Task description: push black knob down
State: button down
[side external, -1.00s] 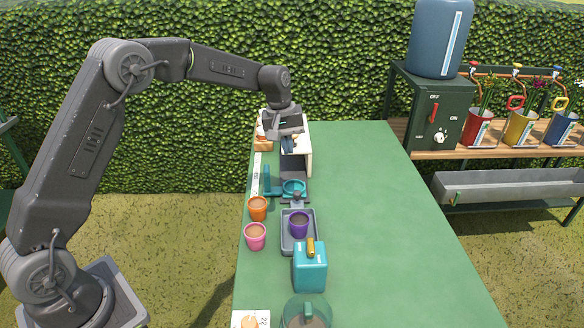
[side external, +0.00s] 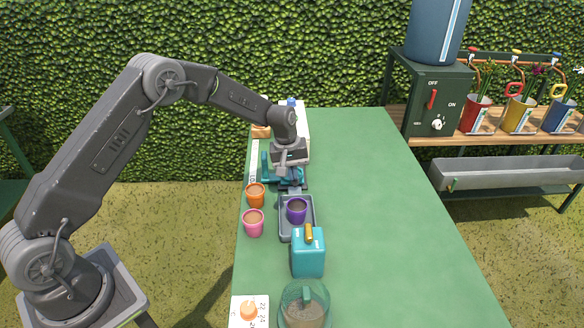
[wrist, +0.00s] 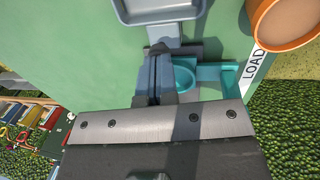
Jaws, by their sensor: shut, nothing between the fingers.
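My gripper (side external: 289,172) is shut and empty, pointing down over the dark grey and teal device on the green table. In the wrist view its blue-grey fingers (wrist: 155,72) lie together beside the teal ring (wrist: 184,77). The teal part (side external: 266,172) shows left of my gripper in the side view. The device's dark base (wrist: 188,49) shows past the fingertips. I cannot make out a separate black knob; my fingers may hide it. I cannot tell whether the fingertips touch the device.
A grey tray (side external: 285,229) with a purple pot (side external: 297,211) stands in front of the device. An orange pot (side external: 256,195) and a pink pot (side external: 253,223) stand left. A teal box (side external: 308,258) is nearer the camera. The table's right side is clear.

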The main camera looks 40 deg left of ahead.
jog(key=shift+f, duration=1.05)
notch_tip(320, 180, up, 14)
jog(key=s+a, duration=0.1)
jog(key=shift+s+a+r, duration=0.15)
jog(key=shift+a, duration=0.25)
